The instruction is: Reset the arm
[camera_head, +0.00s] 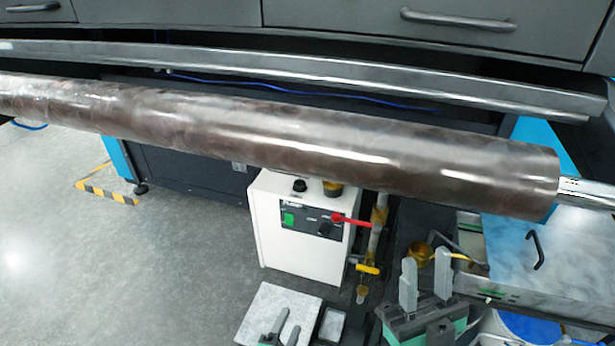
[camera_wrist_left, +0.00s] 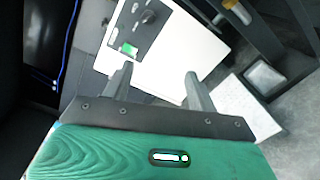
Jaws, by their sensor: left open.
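My left gripper (camera_head: 284,328) is at the bottom edge of the head view, in front of a light grey slab. In the left wrist view its two fingers (camera_wrist_left: 158,82) stand apart with nothing between them, so it is open. The white box with a control panel lies beyond them. My right gripper (camera_head: 426,280) is further right in the head view. Its two grey fingers point up with an empty gap between them. The long brown glossy roll (camera_head: 330,145) runs across the view above both grippers, clear of them.
The white control box (camera_head: 300,235) has a red lever and stands on the floor under the roll. A metal bar (camera_head: 300,68) runs behind the roll. A metal case with a black handle (camera_head: 535,250) is at right. Open floor (camera_head: 150,270) is at left.

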